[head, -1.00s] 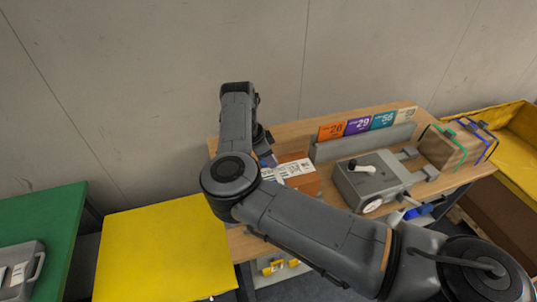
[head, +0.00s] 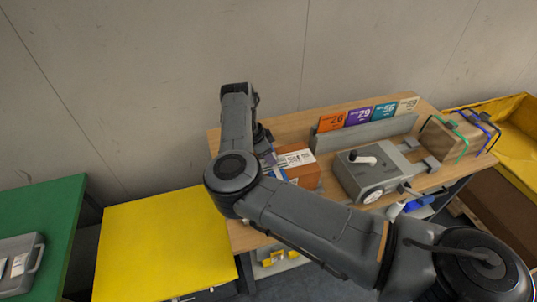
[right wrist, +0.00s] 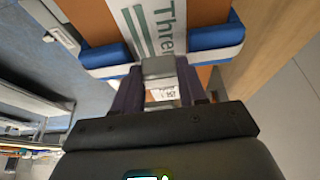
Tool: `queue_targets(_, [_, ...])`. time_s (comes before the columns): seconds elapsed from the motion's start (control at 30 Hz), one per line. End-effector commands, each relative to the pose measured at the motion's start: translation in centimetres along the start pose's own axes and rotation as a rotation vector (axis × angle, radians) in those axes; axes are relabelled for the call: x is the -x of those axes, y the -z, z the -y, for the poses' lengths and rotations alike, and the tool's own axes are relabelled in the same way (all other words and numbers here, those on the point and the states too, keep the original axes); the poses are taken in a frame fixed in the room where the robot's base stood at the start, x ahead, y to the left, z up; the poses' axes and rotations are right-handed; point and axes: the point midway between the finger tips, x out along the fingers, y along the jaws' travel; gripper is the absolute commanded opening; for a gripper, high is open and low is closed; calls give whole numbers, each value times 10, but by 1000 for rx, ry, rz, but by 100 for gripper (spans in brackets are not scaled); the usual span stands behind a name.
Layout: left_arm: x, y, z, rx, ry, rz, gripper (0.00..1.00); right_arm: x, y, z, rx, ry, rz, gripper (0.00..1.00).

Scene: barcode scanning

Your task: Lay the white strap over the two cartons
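A brown carton (head: 302,178) with a white barcode label lies on the wooden bench. My right gripper (head: 267,150) is at its left side, partly hidden by my arm. In the right wrist view its dark fingers (right wrist: 158,75) stand on both sides of a grey block (right wrist: 158,66) and appear shut on it. Blue and white pieces (right wrist: 215,38) lie on either side. Beyond is an orange-brown surface with a white printed band (right wrist: 155,22) with green stripes; I cannot tell whether it is the strap. A second carton (head: 448,143) carries green and blue straps. My left gripper is not in view.
A grey device (head: 370,178) with a dial and white-tipped lever stands between the cartons. Numbered coloured cards (head: 360,117) stand in a grey holder behind. A yellow table (head: 165,245) and green table (head: 45,215) are left. A yellow bin (head: 515,110) is right.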

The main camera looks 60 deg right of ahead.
Motion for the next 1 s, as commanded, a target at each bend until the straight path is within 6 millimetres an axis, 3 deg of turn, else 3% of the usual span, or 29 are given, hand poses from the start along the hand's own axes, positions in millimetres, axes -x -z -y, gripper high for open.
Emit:
queue_targets(0.03, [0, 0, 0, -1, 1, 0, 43, 0, 0, 0, 0, 0, 0, 48])
queue_targets(0.2, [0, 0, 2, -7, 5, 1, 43, 0, 0, 0, 0, 0, 0, 71])
queue_targets(0.63, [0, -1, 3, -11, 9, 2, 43, 10, 0, 0, 0, 2, 2, 71])
queue_targets(1.0, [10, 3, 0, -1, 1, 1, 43, 71, 0, 0, 0, 2, 3, 71])
